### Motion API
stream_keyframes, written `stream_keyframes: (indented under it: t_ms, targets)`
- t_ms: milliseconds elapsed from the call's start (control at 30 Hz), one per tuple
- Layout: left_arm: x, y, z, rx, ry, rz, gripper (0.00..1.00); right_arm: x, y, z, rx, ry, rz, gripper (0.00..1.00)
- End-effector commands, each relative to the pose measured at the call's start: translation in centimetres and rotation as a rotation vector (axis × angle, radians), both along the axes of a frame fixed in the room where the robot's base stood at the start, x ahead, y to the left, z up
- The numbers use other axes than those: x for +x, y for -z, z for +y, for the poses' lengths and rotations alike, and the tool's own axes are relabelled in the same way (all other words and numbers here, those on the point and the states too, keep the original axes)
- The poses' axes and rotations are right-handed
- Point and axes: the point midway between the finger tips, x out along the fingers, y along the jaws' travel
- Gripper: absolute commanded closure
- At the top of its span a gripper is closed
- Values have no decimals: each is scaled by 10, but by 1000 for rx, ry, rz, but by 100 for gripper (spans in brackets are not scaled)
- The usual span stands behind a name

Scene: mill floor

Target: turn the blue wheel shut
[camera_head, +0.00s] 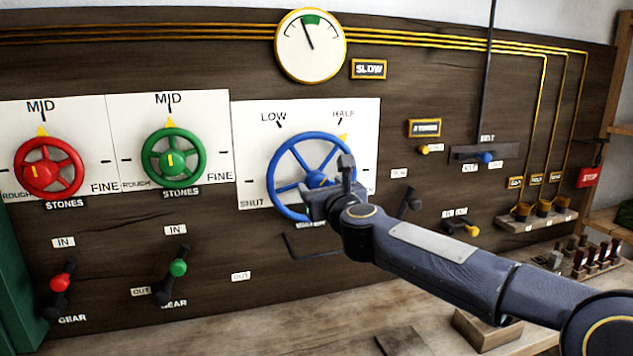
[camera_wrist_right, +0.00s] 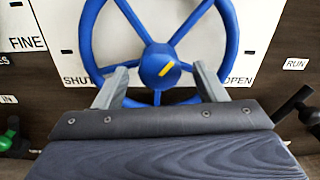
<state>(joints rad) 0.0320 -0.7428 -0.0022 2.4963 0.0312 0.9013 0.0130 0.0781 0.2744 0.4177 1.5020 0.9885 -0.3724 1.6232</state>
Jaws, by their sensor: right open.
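The blue wheel (camera_head: 273,168) is mounted on a white plate (camera_head: 253,130) marked LOW, HALF and SHUT. A yellow pointer (camera_head: 344,138) at its upper right rim sits near HALF. In the right wrist view the blue wheel (camera_wrist_right: 88,30) fills the upper middle, with a yellow mark on its hub; the plate also reads OPEN there. My right gripper (camera_head: 335,180) is in front of the wheel's lower right part. In the right wrist view its two fingers (camera_wrist_right: 160,88) are apart, on either side below the hub; whether they touch the wheel I cannot tell. My left gripper is not in view.
A red wheel (camera_head: 48,168) and a green wheel (camera_head: 174,157) stand to the left, with gear levers below. A gauge (camera_head: 310,47) is above. A dark lever (camera_head: 409,203) is just right of my gripper. A wooden bench (camera_head: 230,315) runs below.

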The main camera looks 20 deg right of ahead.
Motion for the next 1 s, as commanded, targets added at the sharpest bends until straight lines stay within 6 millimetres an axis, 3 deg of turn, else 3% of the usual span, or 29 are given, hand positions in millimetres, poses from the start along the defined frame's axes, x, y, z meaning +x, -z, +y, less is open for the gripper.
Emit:
stream_keyframes:
  t_ms: [100, 300, 633, 900, 1000]
  targets:
    - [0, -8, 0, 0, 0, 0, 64, 20, -2, 1, -1, -2, 1, 35]
    - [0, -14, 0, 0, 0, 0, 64, 41, -2, 1, -3, -2, 0, 35]
    - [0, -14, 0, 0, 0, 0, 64, 45, 0, 1, -6, -2, -1, 35]
    - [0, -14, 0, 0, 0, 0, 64, 44, 0, 1, -6, -2, -1, 71]
    - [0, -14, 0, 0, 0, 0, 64, 44, 0, 1, -6, -2, -1, 80]
